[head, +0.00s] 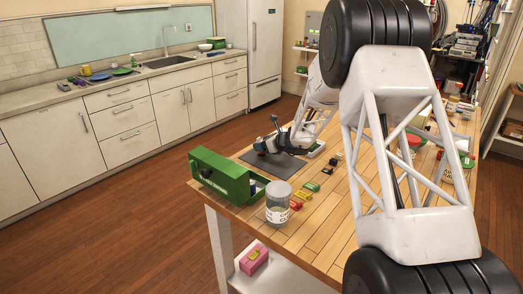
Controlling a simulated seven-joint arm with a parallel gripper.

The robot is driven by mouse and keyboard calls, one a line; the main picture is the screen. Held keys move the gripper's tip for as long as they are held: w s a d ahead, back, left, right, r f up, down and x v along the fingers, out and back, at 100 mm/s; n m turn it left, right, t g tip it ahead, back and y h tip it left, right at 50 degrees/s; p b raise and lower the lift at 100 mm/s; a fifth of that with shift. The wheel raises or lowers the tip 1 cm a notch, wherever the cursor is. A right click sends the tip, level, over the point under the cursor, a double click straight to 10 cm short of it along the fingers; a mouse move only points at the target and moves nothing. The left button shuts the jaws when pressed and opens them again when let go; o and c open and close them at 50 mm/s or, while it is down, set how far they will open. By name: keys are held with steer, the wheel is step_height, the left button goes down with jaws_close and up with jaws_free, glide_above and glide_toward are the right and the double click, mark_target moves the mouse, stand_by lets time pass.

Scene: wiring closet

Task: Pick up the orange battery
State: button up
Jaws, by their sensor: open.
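My gripper (259,150) is small in the head view, low over a dark grey mat (283,168) on the wooden worktable (319,222). Its jaws look open, and I see nothing held between them. A row of small blocks lies right of the mat: a red one (295,204), a yellow one (303,195), a green one (312,186) and some dark ones (327,171). They are apart from my gripper. I cannot tell which of them, if any, is the orange battery; it may be hidden behind my arm or gripper.
Jars and containers (448,174) stand on the right. A pink box (253,259) lies on the lower shelf. My arm hides much of the table.

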stand_by(0.4)
jaws_close()
steer(key=shift+r, duration=0.15)
steer(key=shift+r, duration=1.25)
steer(key=s+d+r, duration=0.1)
steer(key=s+r, duration=0.1)
steer(key=s, duration=1.4)
steer(key=shift+d, duration=0.15)
steer(key=shift+r, duration=0.15)
